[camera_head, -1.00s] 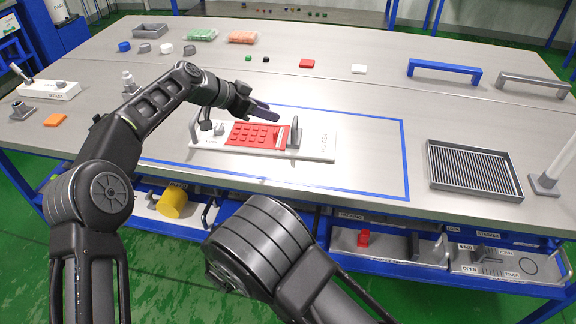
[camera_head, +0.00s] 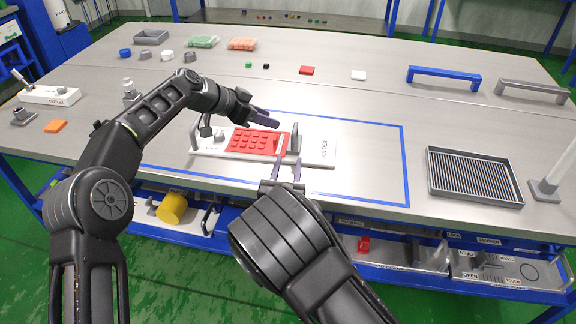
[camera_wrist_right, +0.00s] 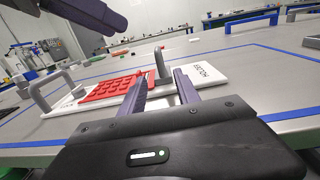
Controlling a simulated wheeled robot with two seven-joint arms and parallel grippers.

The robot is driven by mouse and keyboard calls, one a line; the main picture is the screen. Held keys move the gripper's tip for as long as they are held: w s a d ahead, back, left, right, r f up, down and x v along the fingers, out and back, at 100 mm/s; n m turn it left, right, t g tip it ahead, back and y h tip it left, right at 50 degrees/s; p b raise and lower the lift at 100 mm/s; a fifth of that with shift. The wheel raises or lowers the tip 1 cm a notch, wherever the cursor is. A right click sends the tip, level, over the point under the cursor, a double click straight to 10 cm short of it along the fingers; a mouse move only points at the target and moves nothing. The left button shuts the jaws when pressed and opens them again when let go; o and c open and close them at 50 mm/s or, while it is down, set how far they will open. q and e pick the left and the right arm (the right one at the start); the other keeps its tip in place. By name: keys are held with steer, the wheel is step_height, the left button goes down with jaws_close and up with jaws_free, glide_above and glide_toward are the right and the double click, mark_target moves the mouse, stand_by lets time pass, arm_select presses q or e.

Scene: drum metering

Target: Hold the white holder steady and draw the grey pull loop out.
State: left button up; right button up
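The white holder (camera_head: 318,152) lies flat inside the blue outline on the table, with a red pad of raised cells on it. A grey upright loop (camera_head: 295,138) stands near its right end, and in the right wrist view (camera_wrist_right: 162,66). A lighter grey arch (camera_wrist_right: 45,92) rises at its other end; I cannot tell which one is the pull loop. My right gripper (camera_head: 288,163) is open at the holder's near edge, fingers pointing toward the grey upright loop, which appears beyond and between them. My left gripper (camera_head: 265,116) hangs above the red pad, its finger opening unclear.
A dark ribbed tray (camera_head: 474,175) sits to the right, with a blue handle (camera_head: 444,73) and a grey handle (camera_head: 533,88) behind it.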

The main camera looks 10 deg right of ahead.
mark_target(293, 144)
steer(key=shift+x, duration=3.95)
jaws_close()
